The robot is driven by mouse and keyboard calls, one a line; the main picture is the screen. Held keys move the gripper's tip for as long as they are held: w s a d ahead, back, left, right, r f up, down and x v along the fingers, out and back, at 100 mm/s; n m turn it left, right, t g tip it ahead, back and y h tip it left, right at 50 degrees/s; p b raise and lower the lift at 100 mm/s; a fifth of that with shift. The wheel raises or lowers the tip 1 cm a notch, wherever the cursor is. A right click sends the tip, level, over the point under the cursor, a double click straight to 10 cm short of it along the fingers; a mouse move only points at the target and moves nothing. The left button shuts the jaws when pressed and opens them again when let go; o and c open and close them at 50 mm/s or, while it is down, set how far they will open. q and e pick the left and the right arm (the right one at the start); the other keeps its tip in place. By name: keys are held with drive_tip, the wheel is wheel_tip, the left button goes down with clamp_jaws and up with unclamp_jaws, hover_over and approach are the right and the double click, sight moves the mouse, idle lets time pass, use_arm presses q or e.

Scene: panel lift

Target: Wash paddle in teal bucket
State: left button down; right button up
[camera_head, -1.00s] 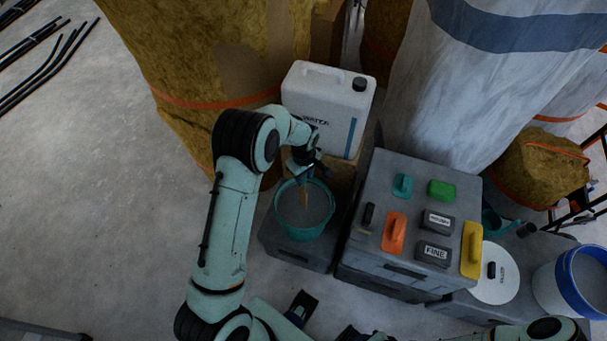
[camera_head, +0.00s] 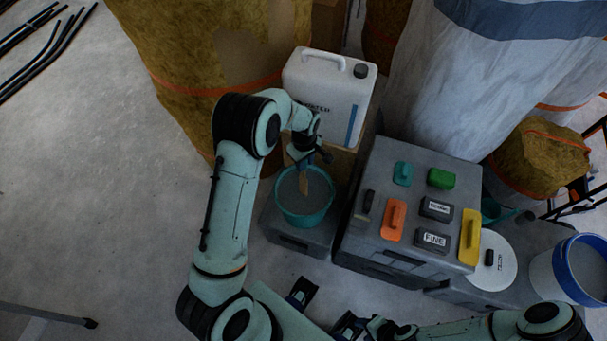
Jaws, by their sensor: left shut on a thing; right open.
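The teal bucket (camera_head: 304,219) stands on a low grey box and holds grey liquid. My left gripper (camera_head: 307,160) is over the bucket's back rim, shut on the paddle (camera_head: 304,186). The paddle is a tan, wood-coloured piece pointing down into the bucket. I cannot tell whether its lower end is in the liquid. My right gripper (camera_head: 325,312) is low at the bottom of the view, open and empty, away from the bucket.
A white jerrycan (camera_head: 328,95) stands behind the bucket. To the right, a grey case (camera_head: 372,240) carries several coloured floats and sanding blocks. A white-and-blue bucket (camera_head: 568,270) is at far right. Wrapped rolls (camera_head: 190,70) stand at the back.

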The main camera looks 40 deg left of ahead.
use_arm(q)
drive_tip(key=shift+f, duration=0.45)
drive_tip(key=shift+r, duration=0.2)
drive_tip(key=shift+r, duration=0.45)
drive_tip(key=shift+f, duration=0.65)
drive_tip(key=shift+r, duration=0.1)
drive_tip(key=shift+r, duration=0.5)
drive_tip(key=shift+f, duration=0.1)
